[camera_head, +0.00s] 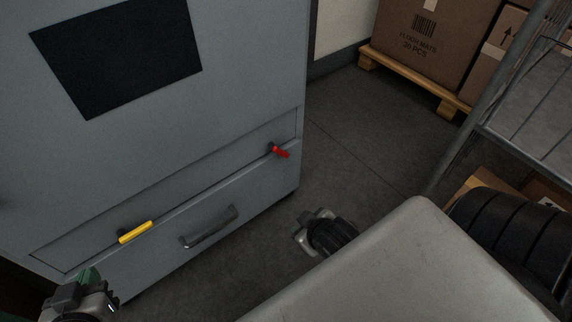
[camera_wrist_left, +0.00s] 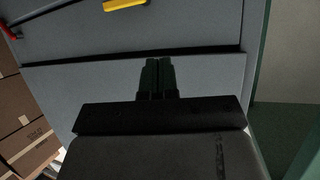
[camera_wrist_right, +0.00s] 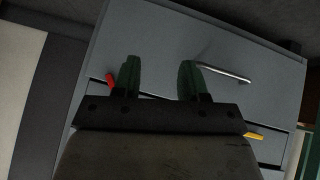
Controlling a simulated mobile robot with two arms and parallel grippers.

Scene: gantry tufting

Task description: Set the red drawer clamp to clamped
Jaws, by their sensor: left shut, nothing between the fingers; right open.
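The red drawer clamp (camera_head: 279,151) is a small lever near the right end of the grey drawer front (camera_head: 262,198); it slants down to the right. It also shows in the left wrist view (camera_wrist_left: 8,30) and the right wrist view (camera_wrist_right: 110,80). My left gripper (camera_head: 88,278) is at the bottom left of the head view, away from the red clamp. Its fingers are together and empty in the left wrist view (camera_wrist_left: 158,62). My right gripper (camera_head: 302,228) is low, right of the drawer. In the right wrist view (camera_wrist_right: 158,72) its fingers are apart and empty.
A yellow clamp (camera_head: 135,231) lies along the drawer's upper edge on the left. A metal handle (camera_head: 209,228) is mid-drawer. Cartons on a pallet (camera_head: 390,70) stand behind, and a metal rack (camera_head: 490,95) is at right. Floor (camera_head: 345,165) right of the cabinet is clear.

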